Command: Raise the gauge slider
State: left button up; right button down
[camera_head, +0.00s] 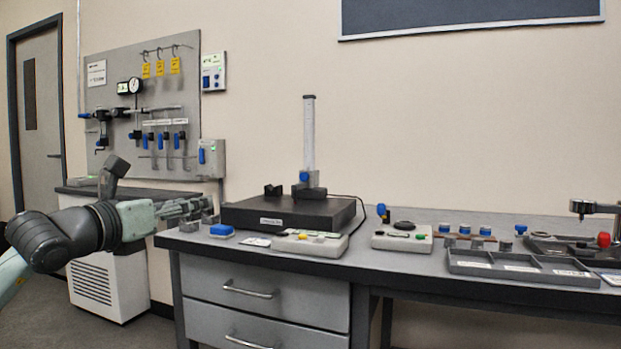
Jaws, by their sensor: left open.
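A height gauge stands upright on a dark surface plate (262,217) on the workbench. Its pale scale column (309,132) rises above the plate. The gauge slider (308,190), a grey block with a blue knob, sits low on the column near its base. My left gripper (207,209) reaches in from the left and is open. It is at the bench's left end, to the left of the plate and clear of the slider. Nothing shows between its fingers, though they are small in view. My right gripper is not in view.
A small black block (273,190) sits on the plate left of the gauge. A divided grey tray (522,270) is at right. A tool board (140,75) hangs behind my arm.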

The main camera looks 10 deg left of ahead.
aim_at(308, 179)
jog(key=i+l, duration=0.15)
jog(key=i, duration=0.55)
jog(key=i+l, duration=0.15)
jog(key=i, duration=0.6)
